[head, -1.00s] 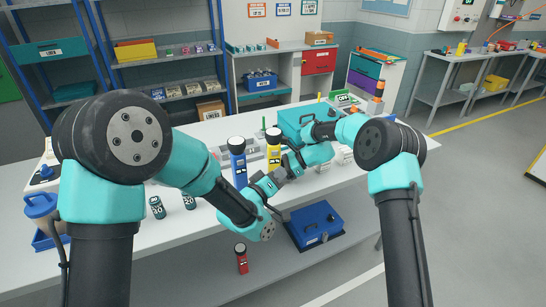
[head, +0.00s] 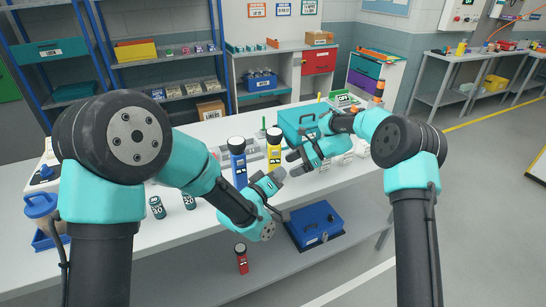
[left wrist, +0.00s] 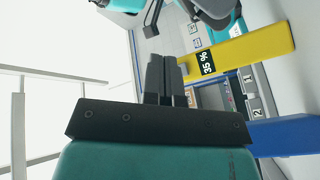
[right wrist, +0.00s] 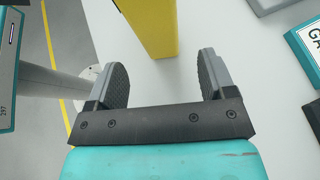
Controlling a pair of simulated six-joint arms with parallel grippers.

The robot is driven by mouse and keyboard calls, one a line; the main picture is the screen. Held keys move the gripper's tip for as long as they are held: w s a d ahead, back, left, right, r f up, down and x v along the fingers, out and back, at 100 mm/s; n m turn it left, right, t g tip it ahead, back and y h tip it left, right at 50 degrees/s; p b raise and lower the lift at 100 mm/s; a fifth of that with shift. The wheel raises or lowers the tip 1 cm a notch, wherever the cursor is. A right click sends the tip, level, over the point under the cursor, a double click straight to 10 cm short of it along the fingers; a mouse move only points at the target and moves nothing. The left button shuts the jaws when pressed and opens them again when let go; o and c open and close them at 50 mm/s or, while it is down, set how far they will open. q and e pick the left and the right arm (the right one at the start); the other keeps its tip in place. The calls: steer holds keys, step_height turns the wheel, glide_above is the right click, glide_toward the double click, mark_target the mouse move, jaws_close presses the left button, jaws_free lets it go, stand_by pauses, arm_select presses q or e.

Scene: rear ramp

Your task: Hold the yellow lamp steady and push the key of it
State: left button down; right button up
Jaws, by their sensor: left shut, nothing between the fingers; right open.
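The yellow lamp (head: 274,148) stands upright on the table, just right of a blue lamp (head: 237,160). In the left wrist view the yellow lamp (left wrist: 245,54) lies across the upper right, with a black "35 %" display (left wrist: 207,62). I cannot make out its key. My left gripper (head: 277,175) is shut and empty in front of the yellow lamp, apart from it; its fingers (left wrist: 164,70) point towards the display side. My right gripper (head: 290,160) is open and empty, just right of the yellow lamp. In the right wrist view the lamp (right wrist: 153,25) is beyond the open fingers (right wrist: 164,75).
A teal case (head: 295,118) stands behind on the white table (head: 212,130). A blue box (head: 316,225) and a red lamp (head: 241,258) are lower down in front.

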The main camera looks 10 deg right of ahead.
steer(key=v, duration=0.5)
steer(key=shift+d, duration=0.1)
steer(key=shift+r, duration=0.1)
